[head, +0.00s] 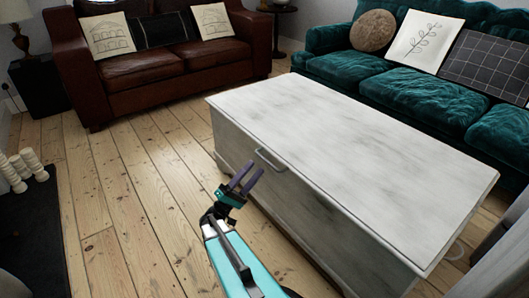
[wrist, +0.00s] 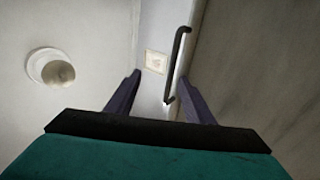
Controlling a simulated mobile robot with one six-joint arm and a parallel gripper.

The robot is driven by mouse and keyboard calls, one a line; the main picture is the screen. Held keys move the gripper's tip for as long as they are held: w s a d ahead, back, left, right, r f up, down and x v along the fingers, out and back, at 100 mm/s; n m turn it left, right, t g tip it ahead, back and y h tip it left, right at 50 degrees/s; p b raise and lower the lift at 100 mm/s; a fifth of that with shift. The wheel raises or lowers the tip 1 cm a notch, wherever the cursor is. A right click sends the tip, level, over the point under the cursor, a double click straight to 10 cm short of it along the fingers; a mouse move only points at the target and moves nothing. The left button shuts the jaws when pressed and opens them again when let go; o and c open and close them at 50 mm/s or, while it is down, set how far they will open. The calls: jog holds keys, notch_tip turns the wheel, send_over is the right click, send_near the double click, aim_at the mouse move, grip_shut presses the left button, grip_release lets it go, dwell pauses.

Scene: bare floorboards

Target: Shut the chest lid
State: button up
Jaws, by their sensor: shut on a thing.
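The white, worn-looking chest (head: 330,220) stands on the floorboards in the head view. Its lid (head: 350,140) lies flat across the top, and I see no clear gap under its front edge. A grey bar handle (head: 270,160) is on the front near the left end. My gripper (head: 249,178) is at the front of the chest by this handle. The exact contact is hard to see.
A brown leather sofa (head: 150,65) stands at the back left and a green sofa (head: 400,85) behind the chest. A dark mat (head: 35,235) with white turned posts lies at the left. The floorboards (head: 130,190) left of the chest are clear.

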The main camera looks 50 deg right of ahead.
jog(key=p+v, duration=0.1)
jog(key=v, duration=0.2)
jog(key=shift+w+a, duration=0.25)
jog(key=c, duration=0.4)
jog(key=shift+w+a+f+p, duration=0.1)
jog(key=shift+a+f+p, duration=0.25)
jog(key=shift+a, duration=0.25)
jog(key=shift+r, duration=0.1)
